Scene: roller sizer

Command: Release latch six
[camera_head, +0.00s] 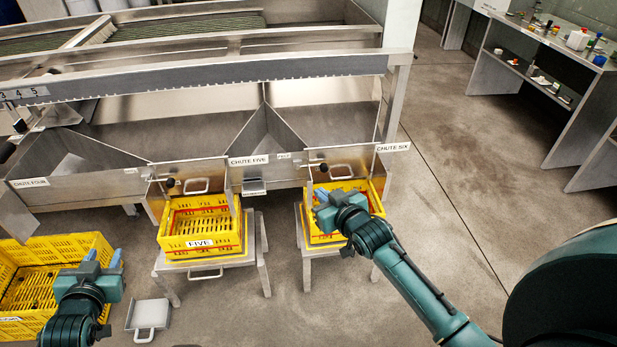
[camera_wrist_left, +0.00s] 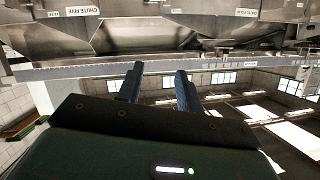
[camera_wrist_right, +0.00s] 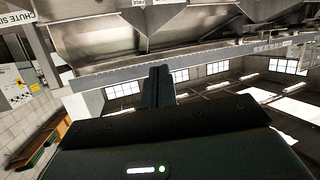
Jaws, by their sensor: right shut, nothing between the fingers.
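The chute six gate (camera_head: 345,163) is a metal panel with a handle, beside the label "CHUTE SIX" (camera_head: 393,147). A small dark knob (camera_head: 323,168) at its left side appears to be its latch. My right gripper (camera_head: 322,205) is shut and empty, below and in front of that knob, over the yellow crate (camera_head: 378,207) under chute six. I see no contact with the knob. Its closed fingers show in the right wrist view (camera_wrist_right: 158,85). My left gripper (camera_head: 103,258) is open and empty at the lower left; its parted fingers show in the left wrist view (camera_wrist_left: 160,88).
A yellow crate labelled "FIVE" (camera_head: 200,243) sits on a stand under the chute five gate (camera_head: 190,172). Another yellow crate (camera_head: 30,250) lies at the left, near a loose handled plate (camera_head: 150,314). The floor on the right (camera_head: 450,190) is clear.

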